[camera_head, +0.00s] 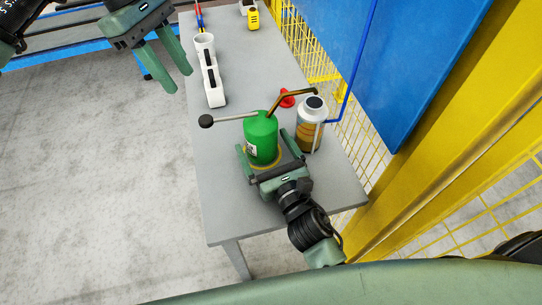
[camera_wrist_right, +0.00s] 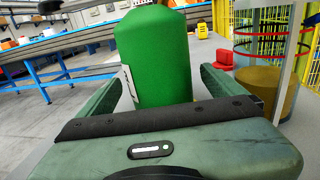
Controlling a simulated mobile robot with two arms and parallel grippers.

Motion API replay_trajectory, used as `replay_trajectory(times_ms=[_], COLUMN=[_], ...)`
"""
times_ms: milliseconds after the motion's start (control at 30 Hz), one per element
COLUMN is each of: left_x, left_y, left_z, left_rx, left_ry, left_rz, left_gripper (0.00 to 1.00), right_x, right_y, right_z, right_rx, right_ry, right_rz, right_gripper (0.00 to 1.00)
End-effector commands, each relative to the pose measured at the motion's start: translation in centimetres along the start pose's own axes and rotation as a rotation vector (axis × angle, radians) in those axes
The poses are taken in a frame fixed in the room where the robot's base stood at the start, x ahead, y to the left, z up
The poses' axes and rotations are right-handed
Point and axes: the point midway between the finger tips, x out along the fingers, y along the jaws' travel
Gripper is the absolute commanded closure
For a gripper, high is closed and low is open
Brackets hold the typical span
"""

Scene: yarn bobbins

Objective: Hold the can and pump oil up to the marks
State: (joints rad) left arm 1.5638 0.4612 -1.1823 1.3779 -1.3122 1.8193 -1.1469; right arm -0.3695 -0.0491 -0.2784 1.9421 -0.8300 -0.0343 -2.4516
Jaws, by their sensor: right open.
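The green oil can (camera_head: 262,138) stands upright on the grey table, with a brown spout (camera_head: 290,97) reaching right and a pump lever with a dark ball knob (camera_head: 206,121) reaching left. The spout's tip is above a clear jar (camera_head: 310,124) partly filled with amber oil; it also shows in the right wrist view (camera_wrist_right: 262,83). My right gripper (camera_head: 264,152) is open with its fingers on either side of the can's lower body; the can also fills the right wrist view (camera_wrist_right: 155,58). My left gripper (camera_head: 168,72) is open and empty, up left beyond the table's left edge.
A red object (camera_head: 287,98) lies behind the can. A yellow device (camera_head: 253,18) is at the far end. Yellow mesh fencing and a blue panel (camera_head: 410,60) border the right side.

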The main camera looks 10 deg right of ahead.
Motion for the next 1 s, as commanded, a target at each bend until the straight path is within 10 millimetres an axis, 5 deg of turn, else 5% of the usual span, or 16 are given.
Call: replay_trajectory(times_ms=[200,533,833,1000], left_x=[0.0,0.0,0.0,0.0], left_y=[0.0,0.0,0.0,0.0], left_z=[0.0,0.0,0.0,0.0], left_rx=[0.000,0.000,0.000,0.000], left_ry=[0.000,0.000,0.000,0.000], left_rz=[0.000,0.000,0.000,0.000], left_gripper=[0.64,0.64,0.64,0.64], right_x=[2.1,2.3,2.3,2.3], right_y=[0.0,0.0,0.0,0.0], right_z=[0.0,0.0,0.0,0.0], right_rx=[0.001,0.001,0.001,0.001], right_ry=[-0.001,0.000,0.000,0.000], right_rz=[0.000,0.000,0.000,0.000], right_gripper=[0.03,0.06,0.89,0.89])
